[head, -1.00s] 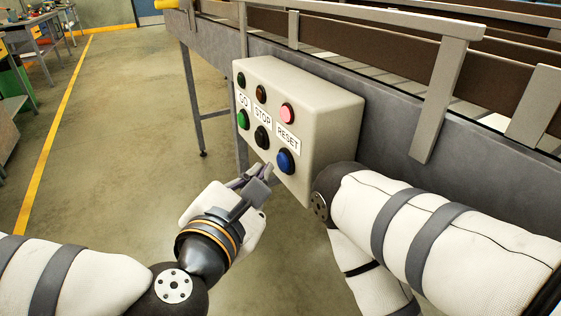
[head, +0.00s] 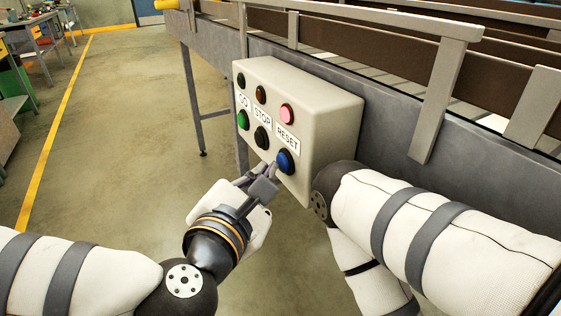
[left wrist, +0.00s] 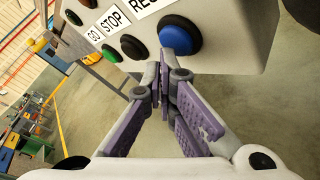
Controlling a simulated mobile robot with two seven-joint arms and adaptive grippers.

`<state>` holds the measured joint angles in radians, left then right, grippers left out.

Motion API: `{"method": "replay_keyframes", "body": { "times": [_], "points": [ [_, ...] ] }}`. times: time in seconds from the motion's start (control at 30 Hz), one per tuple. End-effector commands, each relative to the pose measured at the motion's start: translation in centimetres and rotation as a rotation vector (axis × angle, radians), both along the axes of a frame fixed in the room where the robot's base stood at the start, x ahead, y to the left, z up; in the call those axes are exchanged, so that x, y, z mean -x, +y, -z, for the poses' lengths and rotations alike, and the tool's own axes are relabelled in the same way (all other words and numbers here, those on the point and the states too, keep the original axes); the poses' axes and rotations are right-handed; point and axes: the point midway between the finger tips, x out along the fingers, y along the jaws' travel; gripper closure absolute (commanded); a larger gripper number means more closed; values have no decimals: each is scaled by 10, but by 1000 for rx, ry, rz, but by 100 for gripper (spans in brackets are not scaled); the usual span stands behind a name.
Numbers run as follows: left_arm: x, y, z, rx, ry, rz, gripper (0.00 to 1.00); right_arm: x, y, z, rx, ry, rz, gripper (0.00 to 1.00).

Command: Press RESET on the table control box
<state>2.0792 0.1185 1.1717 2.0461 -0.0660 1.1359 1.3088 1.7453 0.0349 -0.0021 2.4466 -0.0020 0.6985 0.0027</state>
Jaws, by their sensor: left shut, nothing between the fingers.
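The control box (head: 305,110) is a cream box on the side of the grey conveyor frame, with GO, STOP and RESET labels. The blue button (head: 284,161) sits under the RESET label (head: 287,138), with a lit pink lamp (head: 287,114) above it. My left gripper (head: 270,169) is shut and empty, its tips right at the blue button's lower left edge. In the left wrist view the shut fingertips (left wrist: 168,60) overlap the lower part of the blue button (left wrist: 178,35); whether they touch it I cannot tell. My right gripper is out of view.
The green GO button (head: 242,120) and black STOP button (head: 262,138) are left of the blue one. The conveyor rail (head: 440,95) runs behind the box. My right arm is close to the box's right side. Open floor (head: 110,130) lies to the left.

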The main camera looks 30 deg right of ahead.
Motion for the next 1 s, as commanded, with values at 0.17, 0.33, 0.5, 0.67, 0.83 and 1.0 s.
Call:
{"method": "replay_keyframes", "body": {
  "times": [0.17,0.33,0.5,0.67,0.83,1.0],
  "points": [
    [0,0,0,1,1,0,100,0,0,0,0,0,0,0],
    [0,-1,0,1,1,0,100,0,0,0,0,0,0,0],
    [0,-3,0,0,1,1,100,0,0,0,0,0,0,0],
    [0,-5,0,0,1,1,100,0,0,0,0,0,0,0],
    [0,-7,0,1,1,0,100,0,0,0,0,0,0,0],
    [0,-9,0,1,1,0,100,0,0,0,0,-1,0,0]
  ]
}}
